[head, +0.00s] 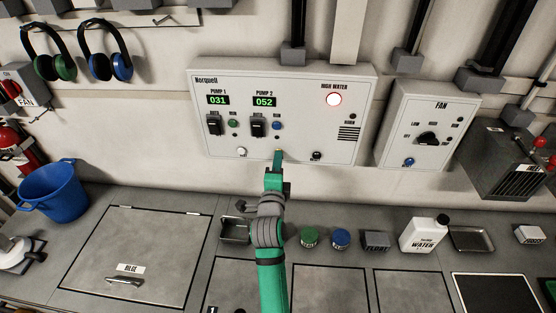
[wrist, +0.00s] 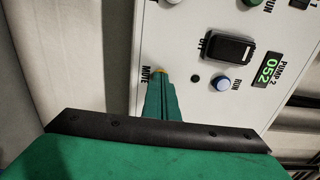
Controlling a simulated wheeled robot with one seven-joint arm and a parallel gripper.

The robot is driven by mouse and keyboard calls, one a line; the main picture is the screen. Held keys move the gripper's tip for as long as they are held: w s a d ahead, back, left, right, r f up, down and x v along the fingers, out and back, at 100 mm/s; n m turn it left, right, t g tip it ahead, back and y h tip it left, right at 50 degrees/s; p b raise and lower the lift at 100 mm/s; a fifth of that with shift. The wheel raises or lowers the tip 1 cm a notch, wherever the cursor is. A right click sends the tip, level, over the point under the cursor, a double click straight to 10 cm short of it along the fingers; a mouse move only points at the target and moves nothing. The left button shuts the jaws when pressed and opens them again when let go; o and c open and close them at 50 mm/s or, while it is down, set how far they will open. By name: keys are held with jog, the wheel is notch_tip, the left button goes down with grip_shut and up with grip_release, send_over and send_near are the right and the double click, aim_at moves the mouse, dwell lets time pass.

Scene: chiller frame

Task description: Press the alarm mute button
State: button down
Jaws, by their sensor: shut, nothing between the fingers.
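In the wrist view the shut fingertips (wrist: 164,78) lie right beside the MUTE label (wrist: 145,75). A small yellow spot, probably the mute button (wrist: 163,71), shows at the tips; the fingers hide most of it. I cannot tell whether they touch it.
On the panel are a black Pump 2 switch (head: 258,127), a blue run button (head: 277,126), a white button (head: 241,152) and a black knob (head: 316,156). A fan box (head: 428,125) hangs to the right. The counter below holds jars, a water jug (head: 423,236) and trays.

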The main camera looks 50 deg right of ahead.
jog(key=v, duration=1.3)
jog(key=shift+a, duration=0.3)
jog(key=shift+s, duration=0.15)
